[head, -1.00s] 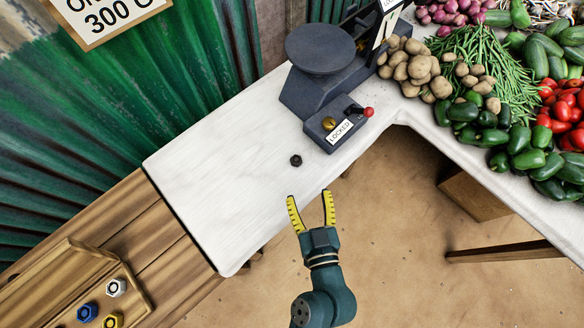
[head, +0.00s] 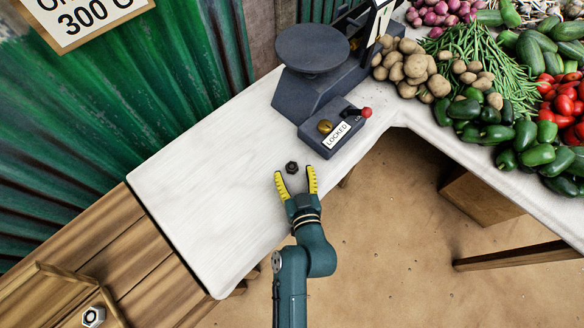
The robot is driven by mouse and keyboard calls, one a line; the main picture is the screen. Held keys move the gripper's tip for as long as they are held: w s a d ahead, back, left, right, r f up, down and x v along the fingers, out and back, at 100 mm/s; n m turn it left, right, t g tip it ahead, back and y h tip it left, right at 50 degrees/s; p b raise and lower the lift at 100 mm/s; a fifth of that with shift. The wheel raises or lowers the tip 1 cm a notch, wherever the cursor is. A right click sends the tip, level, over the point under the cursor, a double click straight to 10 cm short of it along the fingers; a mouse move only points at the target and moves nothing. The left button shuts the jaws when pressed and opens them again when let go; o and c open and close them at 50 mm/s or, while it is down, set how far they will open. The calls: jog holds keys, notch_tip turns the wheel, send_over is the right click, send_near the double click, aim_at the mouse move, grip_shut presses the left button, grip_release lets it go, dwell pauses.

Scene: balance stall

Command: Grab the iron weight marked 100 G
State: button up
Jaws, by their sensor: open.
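A small black weight (head: 292,167) lies on the white counter, below and left of the scale's locked box. Its marking is too small to read, so I cannot tell if it says 100 G. My gripper (head: 295,176), with yellow-padded fingers, is open and empty. Its fingertips are at the near side of the black weight, which shows just beyond and between them. I cannot tell how high the fingers are above the counter.
The dark scale (head: 314,85) stands behind, with a box labelled LOCKED (head: 337,134) and a red-knobbed lever (head: 366,112). Potatoes (head: 412,68) and peppers (head: 490,130) lie to the right. A wooden tray (head: 60,275) holds a white hex piece (head: 93,316) at lower left. The counter's left part (head: 200,190) is clear.

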aim_at(292, 166)
jog(key=x, duration=0.3)
jog(key=shift+r, duration=0.1)
jog(key=shift+s, duration=0.1)
grip_shut()
